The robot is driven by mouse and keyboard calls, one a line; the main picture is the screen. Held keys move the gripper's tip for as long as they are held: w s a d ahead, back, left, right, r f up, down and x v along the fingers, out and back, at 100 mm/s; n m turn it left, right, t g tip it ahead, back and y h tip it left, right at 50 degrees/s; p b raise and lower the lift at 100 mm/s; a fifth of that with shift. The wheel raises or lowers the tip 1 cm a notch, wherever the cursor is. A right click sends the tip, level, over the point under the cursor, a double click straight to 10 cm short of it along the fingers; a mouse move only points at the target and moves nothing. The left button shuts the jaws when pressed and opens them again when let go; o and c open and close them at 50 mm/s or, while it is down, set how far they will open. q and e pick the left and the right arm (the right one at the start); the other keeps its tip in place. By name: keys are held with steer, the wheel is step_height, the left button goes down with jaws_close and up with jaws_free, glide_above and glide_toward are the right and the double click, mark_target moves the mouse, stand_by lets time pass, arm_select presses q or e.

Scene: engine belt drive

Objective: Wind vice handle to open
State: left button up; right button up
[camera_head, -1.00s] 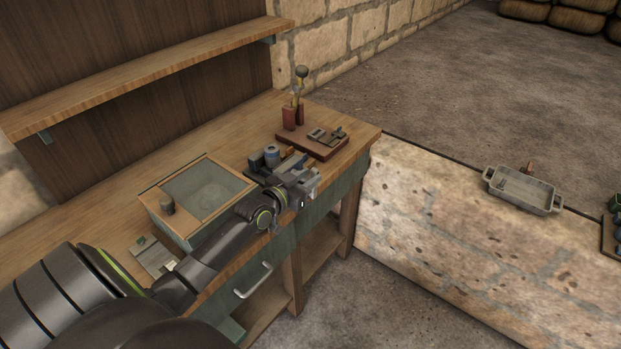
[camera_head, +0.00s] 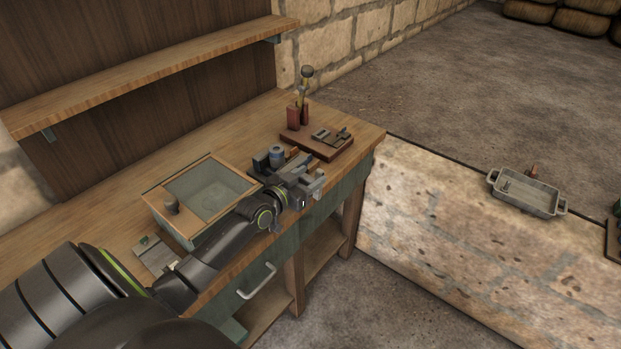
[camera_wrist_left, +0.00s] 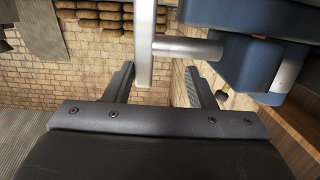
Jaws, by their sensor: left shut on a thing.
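The vice (camera_head: 262,162) stands at the front edge of the wooden bench, partly hidden by my left arm. In the left wrist view its blue body (camera_wrist_left: 237,60) fills the upper right. A grey screw (camera_wrist_left: 186,48) runs from it to the vice handle (camera_wrist_left: 144,40), a grey bar upright in that picture. My left gripper (camera_head: 305,187) is at the front of the vice. In the left wrist view its fingers (camera_wrist_left: 160,82) lie either side of the handle's line, shut on it. The exact contact is hard to see. My right gripper is not in view.
A glass-topped box (camera_head: 207,190) stands on the bench left of the vice. A dark red board (camera_head: 322,146) with small metal parts lies behind it. A shelf (camera_head: 150,78) hangs above. A grey tray (camera_head: 527,194) sits on the stone ledge to the right.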

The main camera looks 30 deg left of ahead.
arm_select(q)
steer(key=shift+s+f, duration=0.1)
steer(key=shift+f, duration=0.1)
stand_by(0.6)
steer(key=shift+s, duration=0.1)
steer(key=s+r+p, duration=0.2)
steer(key=s+p, duration=0.2)
steer(key=s, duration=0.5)
steer(key=s+a+r+p, duration=0.1)
steer(key=s+r+p, duration=0.2)
steer(key=s, duration=0.7)
steer(key=shift+a+r+p, duration=0.25)
steer(key=shift+p, duration=0.35)
stand_by(0.4)
stand_by(0.6)
steer(key=s+a+r, duration=0.1)
steer(key=s+r, duration=0.1)
steer(key=s, duration=1.5)
steer(key=shift+a+r, duration=0.15)
steer(key=shift+r, duration=0.1)
